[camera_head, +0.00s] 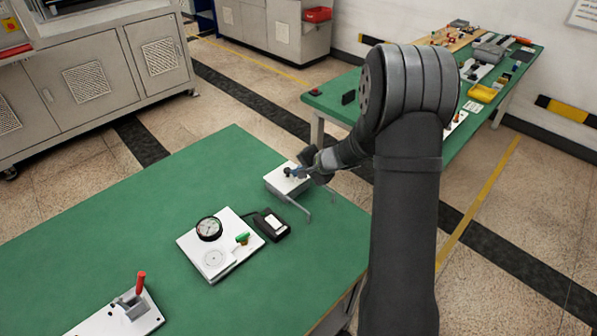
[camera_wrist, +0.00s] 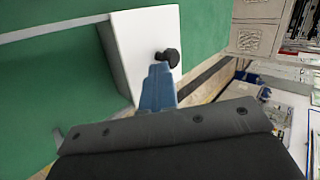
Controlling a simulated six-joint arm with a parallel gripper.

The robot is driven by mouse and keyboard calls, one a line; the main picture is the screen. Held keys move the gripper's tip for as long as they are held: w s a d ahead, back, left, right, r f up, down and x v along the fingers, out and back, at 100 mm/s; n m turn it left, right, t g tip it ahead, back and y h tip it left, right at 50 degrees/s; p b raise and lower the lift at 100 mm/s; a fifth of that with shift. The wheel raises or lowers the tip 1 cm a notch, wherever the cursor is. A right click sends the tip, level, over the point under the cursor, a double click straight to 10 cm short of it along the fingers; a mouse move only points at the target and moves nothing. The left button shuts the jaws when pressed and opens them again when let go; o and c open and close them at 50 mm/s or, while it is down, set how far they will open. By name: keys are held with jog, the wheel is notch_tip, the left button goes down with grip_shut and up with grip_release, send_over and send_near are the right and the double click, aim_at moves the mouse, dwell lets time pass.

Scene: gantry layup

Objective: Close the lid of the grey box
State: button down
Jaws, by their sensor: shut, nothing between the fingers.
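The grey box (camera_head: 283,189) stands near the back right part of the green table, with grey sides and a flat white lid (camera_head: 279,178). The lid looks level on the box, with no gap visible from these angles. A dark round knob (camera_wrist: 172,57) stands on the lid near its edge. My gripper (camera_head: 294,172) has blue fingers, is shut and empty, and is over the lid beside the knob. In the wrist view its fingertips (camera_wrist: 160,68) are right by the knob; whether they touch it I cannot tell. My wrist hides the box's far right corner.
A black device (camera_head: 271,224) and a white plate (camera_head: 220,262) with a dial gauge (camera_head: 209,229) lie in front. A red-handled clamp (camera_head: 135,302) is front left. The table's left side is clear.

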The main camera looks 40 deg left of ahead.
jog(key=d, duration=0.2)
jog(key=w+d, duration=0.1)
jog(key=d, duration=0.1)
jog(key=shift+r, duration=0.1)
jog(key=v, duration=0.9)
jog(key=shift+d+r, duration=0.25)
jog(key=shift+d, duration=0.05)
jog(key=shift+s+f, duration=0.1)
jog(key=x, duration=0.9)
jog(key=shift+a+f, duration=0.15)
jog(key=shift+a, duration=0.1)
jog(key=a, duration=0.3)
jog(key=shift+s+f, duration=0.15)
jog(key=shift+s, duration=0.15)
jog(key=shift+a, duration=0.35)
jog(key=shift+d, duration=0.1)
